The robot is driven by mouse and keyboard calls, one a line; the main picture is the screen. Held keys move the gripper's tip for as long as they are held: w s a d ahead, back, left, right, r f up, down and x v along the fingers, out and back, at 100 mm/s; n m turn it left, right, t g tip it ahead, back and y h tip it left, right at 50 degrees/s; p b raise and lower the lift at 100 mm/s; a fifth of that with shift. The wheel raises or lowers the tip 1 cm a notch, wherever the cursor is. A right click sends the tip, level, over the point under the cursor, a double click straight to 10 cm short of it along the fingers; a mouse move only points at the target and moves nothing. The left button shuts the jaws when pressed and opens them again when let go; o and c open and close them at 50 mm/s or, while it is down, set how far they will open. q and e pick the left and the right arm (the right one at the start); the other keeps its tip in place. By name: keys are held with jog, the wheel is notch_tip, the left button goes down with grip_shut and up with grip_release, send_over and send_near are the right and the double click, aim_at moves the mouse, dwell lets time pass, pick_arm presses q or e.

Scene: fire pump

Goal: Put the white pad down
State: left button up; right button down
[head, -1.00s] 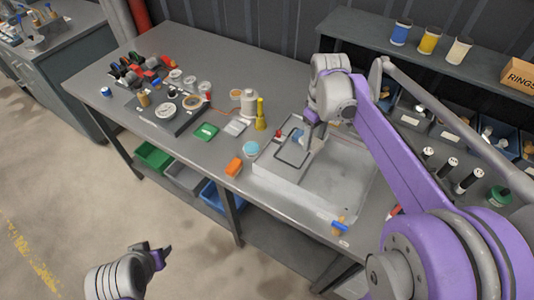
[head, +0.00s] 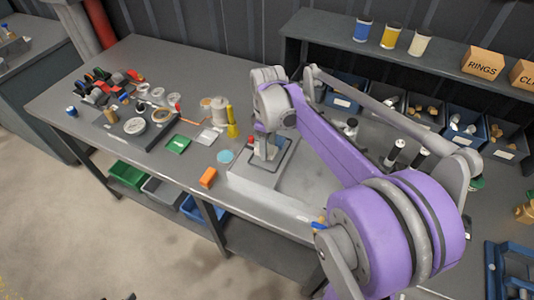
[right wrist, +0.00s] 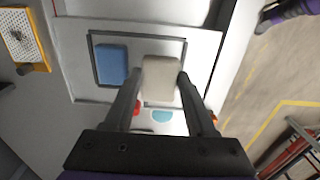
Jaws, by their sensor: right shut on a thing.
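My right gripper (right wrist: 158,84) is shut on the white pad (right wrist: 160,78), which sits between its two dark fingers. Below it in the wrist view is a dark rectangular frame (right wrist: 93,62) on a pale surface. The blue pad (right wrist: 112,64) lies inside the frame on the left, beside the white pad. I cannot tell whether the white pad touches the surface. In the head view my right gripper (head: 266,150) points down over the frame (head: 287,157), at the pale tray (head: 250,180), and mostly hides the pads. My left gripper is out of view.
Bins (head: 463,128) line the back right.

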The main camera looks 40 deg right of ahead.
notch_tip(320, 180, down, 4)
jog(key=shift+r, duration=0.25)
jog(key=shift+f, duration=0.1)
